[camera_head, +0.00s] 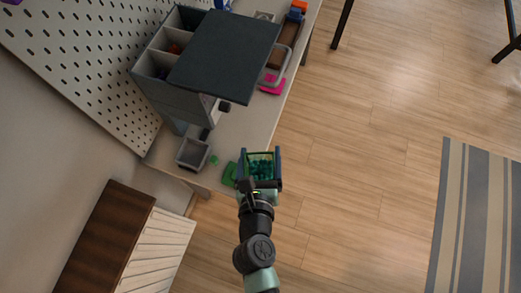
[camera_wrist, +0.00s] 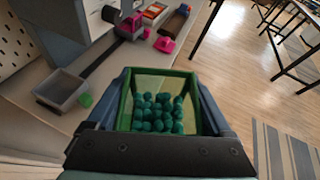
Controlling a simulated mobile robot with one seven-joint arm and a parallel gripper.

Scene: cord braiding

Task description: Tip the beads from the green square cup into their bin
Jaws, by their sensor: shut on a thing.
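The green square cup (camera_head: 262,157) is held between the two fingers of my gripper (camera_head: 260,151), just off the table's front edge, over the floor. In the wrist view the cup (camera_wrist: 181,77) looks upright, with many teal beads (camera_wrist: 158,112) inside. My gripper (camera_wrist: 160,78) has one finger on each side of it. An open grey bin (camera_head: 193,153) stands at the table's near-left corner, left of the cup. It also shows in the wrist view (camera_wrist: 62,90) and looks empty. A small green block (camera_head: 214,160) lies beside this bin.
A grey compartment unit (camera_head: 176,102) with a dark top panel (camera_head: 226,56) stands behind. A pink object (camera_head: 271,84) and a brown tray (camera_head: 284,48) lie farther back. A pegboard (camera_head: 85,60) borders the left.

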